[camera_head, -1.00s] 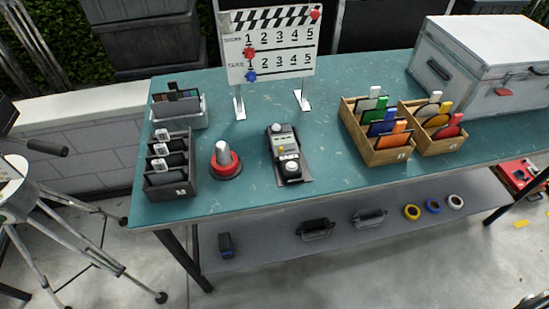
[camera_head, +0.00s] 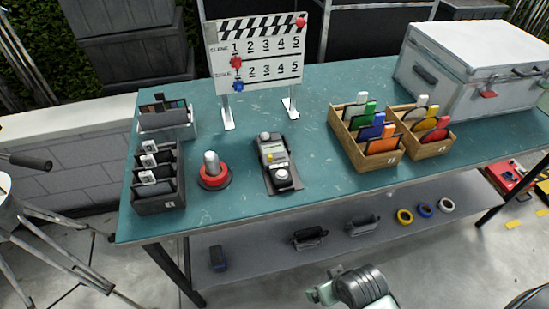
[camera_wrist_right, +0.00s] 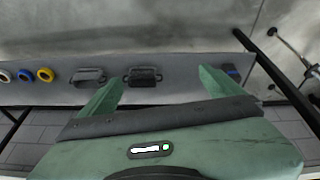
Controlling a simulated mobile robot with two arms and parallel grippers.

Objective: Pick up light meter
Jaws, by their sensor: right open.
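The light meter (camera_head: 275,160) is a grey and black handheld device with a screen, a yellow button and a pale round dome. It lies on a dark flat pad on the teal table top, between a red-based stand and the wooden boxes. My right gripper (camera_head: 322,292) shows at the bottom of the head view, in front of the table and well short of the meter. In the right wrist view its two green fingers (camera_wrist_right: 157,92) are spread with nothing between them, facing the lower shelf. The left gripper is not in view.
A red-based knob stand (camera_head: 214,172) and a black divided box (camera_head: 158,180) are left of the meter. A clapperboard (camera_head: 258,52) stands behind. Wooden boxes with coloured cards (camera_head: 392,160) and a white case (camera_head: 470,100) are right. The lower shelf (camera_head: 270,255) juts below.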

